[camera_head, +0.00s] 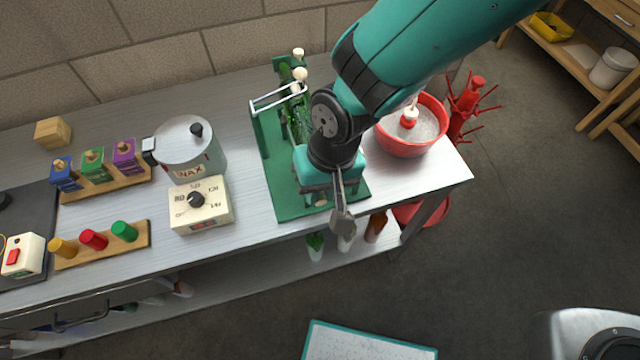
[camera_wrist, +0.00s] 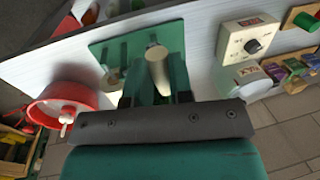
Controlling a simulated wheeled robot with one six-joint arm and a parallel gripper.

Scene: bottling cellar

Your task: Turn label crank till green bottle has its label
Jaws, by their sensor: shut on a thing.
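The labelling machine has a green base (camera_head: 268,185) at the front edge of the bench. The green bottle (camera_head: 298,122) lies in its back part, partly hidden by my arm; I cannot tell whether it bears a label. My gripper (camera_head: 320,198) is low over the front part of the green base, seen from above. In the wrist view, the cream crank handle (camera_wrist: 157,62) stands between the fingers of my gripper (camera_wrist: 156,92), which is shut on it. The crank's arm is mostly hidden by the gripper.
A red bowl (camera_head: 400,148) stands just right of the machine, with a red bottle tree (camera_head: 468,105) beyond it. The wax pot (camera_head: 190,165) and a dial box (camera_head: 203,214) stand to the left. Bottles stand on the shelf below. The floor in front is mostly clear.

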